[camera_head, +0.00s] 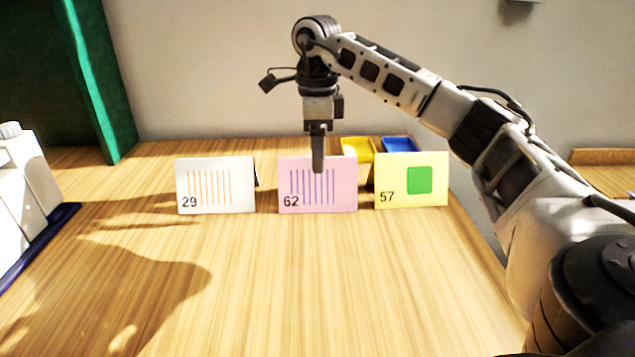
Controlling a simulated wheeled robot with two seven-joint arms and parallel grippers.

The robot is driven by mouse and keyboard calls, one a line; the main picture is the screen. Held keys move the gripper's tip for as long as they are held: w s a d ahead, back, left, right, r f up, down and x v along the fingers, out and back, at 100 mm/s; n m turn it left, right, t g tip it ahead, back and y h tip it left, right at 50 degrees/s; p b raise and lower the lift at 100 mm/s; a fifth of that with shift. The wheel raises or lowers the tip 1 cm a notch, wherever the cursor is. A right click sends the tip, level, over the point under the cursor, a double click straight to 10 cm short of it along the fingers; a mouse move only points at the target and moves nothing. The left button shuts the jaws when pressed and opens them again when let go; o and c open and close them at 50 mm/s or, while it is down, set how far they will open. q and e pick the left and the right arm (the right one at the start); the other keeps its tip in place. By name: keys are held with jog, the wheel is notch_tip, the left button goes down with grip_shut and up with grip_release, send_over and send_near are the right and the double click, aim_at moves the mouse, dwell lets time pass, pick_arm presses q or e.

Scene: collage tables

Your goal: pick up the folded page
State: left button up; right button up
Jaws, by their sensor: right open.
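Three folded pages stand upright in a row on the wooden table. The white page (216,199) numbered 29 has orange stripes and stands at the left. The pink page (340,200) numbered 62 has purple stripes and stands in the middle. The yellow page (410,203) numbered 57 has a green square and stands at the right. My right gripper (318,165) points down at the pink page and overlaps its top edge in the picture. It is open, seen edge-on. I cannot tell whether it touches the page. My left gripper is not in view.
A yellow bin (357,148) and a blue bin (398,145) stand behind the pages. White bottles (38,170) on a dark blue tray (62,219) are at the left edge. A green panel (103,80) rises at the back left. The table front (300,290) is clear.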

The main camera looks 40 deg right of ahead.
aim_at(317, 179)
jog(key=shift+w+d+f, duration=0.1)
jog(key=shift+d+f, duration=0.05)
jog(key=shift+f, duration=1.2)
jog(key=shift+w+d+f, duration=0.1)
jog(key=shift+d+f, duration=0.05)
jog(key=shift+f, duration=1.2)
jog(key=c, duration=0.6)
